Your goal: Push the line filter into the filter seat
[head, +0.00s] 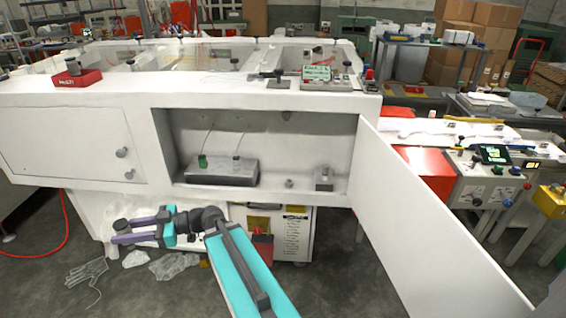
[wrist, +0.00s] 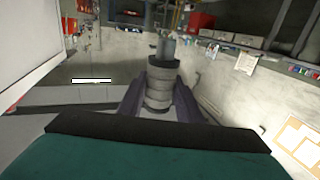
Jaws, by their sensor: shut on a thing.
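My gripper (head: 117,232) is in front of the white machine, left of and below its open compartment, with its purple fingers pointing left. It is shut on the line filter (wrist: 160,88), a stack of grey ribbed rings with a narrower top, seen between the fingers in the wrist view. In the head view the filter (head: 122,226) is small and partly hidden by the fingers. Inside the compartment are a grey box (head: 222,173) with a green-capped fitting and a grey fitting on top, and a small grey block (head: 324,180). I cannot tell which part is the filter seat.
The compartment's white door (head: 415,215) stands open to the right. A closed panel (head: 65,145) is left of the compartment. A red box (head: 78,79) with a grey cylinder sits on the machine top. A glove (head: 87,272) and clear plastic film (head: 172,266) lie on the floor.

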